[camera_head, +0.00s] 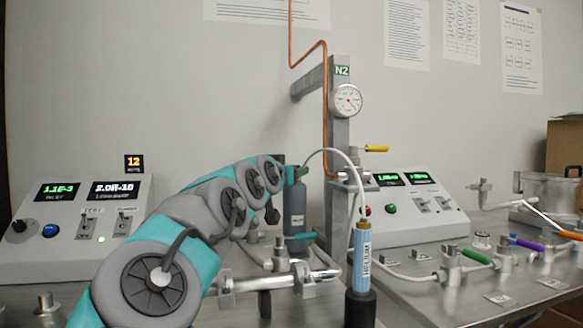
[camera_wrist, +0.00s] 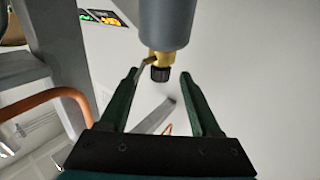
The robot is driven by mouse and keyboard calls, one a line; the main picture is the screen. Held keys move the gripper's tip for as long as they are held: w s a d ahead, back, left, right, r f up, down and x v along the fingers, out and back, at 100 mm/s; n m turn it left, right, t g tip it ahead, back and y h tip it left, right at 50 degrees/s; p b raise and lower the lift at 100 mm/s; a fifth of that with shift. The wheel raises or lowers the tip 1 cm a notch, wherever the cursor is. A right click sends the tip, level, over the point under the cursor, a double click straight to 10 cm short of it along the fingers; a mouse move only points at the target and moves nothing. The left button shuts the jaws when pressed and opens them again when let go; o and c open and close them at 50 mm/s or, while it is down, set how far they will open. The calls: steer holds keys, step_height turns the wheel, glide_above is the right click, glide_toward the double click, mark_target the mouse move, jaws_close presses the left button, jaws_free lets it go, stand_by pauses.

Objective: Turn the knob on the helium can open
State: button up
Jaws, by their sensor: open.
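A grey can (camera_head: 296,212) with a pale label stands upright behind the arm in the head view. Its grey body (camera_wrist: 165,22), brass valve (camera_wrist: 157,57) and black knob (camera_wrist: 160,73) show upside down in the wrist view. My gripper (camera_wrist: 159,74) is open, with one dark green finger on each side of the knob and visible gaps to it. In the head view the arm hides most of the gripper at the can's top. A light blue cylinder (camera_head: 362,240) with vertical lettering stands in a dark holder at the front. The label on the grey can is too small to read.
A metal post (camera_head: 339,120) with a gauge (camera_head: 345,100) and copper pipe rises right of the can. A white hose (camera_head: 345,158) arches nearby. Control boxes stand left (camera_head: 75,225) and right (camera_head: 415,205). Steel pipework (camera_head: 280,284) lies in front.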

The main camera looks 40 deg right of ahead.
steer(key=shift+x, duration=1.15)
steer(key=shift+w+d, duration=0.3)
steer(key=shift+d, duration=0.25)
jaws_close()
